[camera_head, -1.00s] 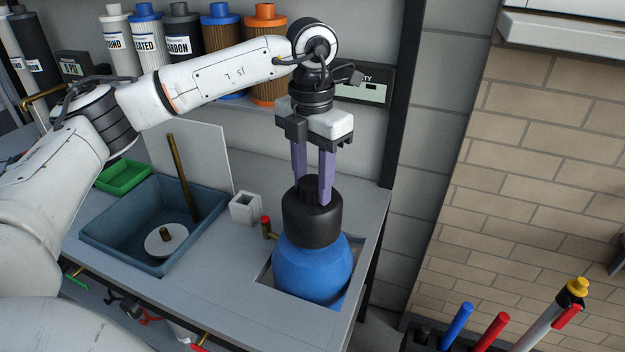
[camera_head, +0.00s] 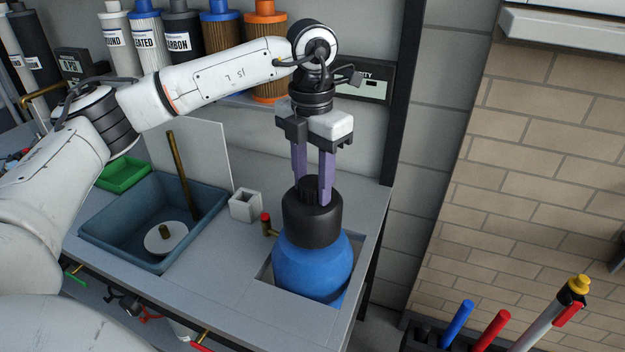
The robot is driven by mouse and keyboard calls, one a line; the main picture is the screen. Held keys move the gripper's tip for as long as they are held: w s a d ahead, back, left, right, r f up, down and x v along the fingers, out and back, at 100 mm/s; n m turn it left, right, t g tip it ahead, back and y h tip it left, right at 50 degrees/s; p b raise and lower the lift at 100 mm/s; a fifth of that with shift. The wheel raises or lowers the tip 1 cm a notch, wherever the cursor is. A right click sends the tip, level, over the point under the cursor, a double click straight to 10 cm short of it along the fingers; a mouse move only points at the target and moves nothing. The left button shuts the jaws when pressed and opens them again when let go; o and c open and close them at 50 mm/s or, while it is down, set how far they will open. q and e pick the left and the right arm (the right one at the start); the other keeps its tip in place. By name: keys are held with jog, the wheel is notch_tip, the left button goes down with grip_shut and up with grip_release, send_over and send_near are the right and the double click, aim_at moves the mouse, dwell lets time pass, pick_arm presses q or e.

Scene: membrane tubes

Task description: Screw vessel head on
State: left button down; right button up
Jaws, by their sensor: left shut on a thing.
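The blue vessel (camera_head: 312,266) stands upright in a square cutout of the grey bench. The black vessel head (camera_head: 312,226) sits on top of it, with a small ribbed knob in its middle. My left gripper (camera_head: 313,190) points straight down from above, and its two purple fingers are closed on the knob of the head. The head looks level on the vessel; whether its thread is engaged cannot be told. My right gripper is not in view.
A blue-grey basin (camera_head: 110,232) with a brass pipe lies left of the vessel. A small white square holder (camera_head: 246,206) and a red-capped brass valve (camera_head: 266,222) stand between them. Filter cartridges (camera_head: 182,35) line the back shelf. Coloured handled tools (camera_head: 490,332) stand at lower right.

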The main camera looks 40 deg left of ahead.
pick_arm(q)
jog(key=shift+f, duration=0.1)
dwell(0.6)
jog(key=shift+m, duration=1.2)
jog(key=shift+w, duration=0.1)
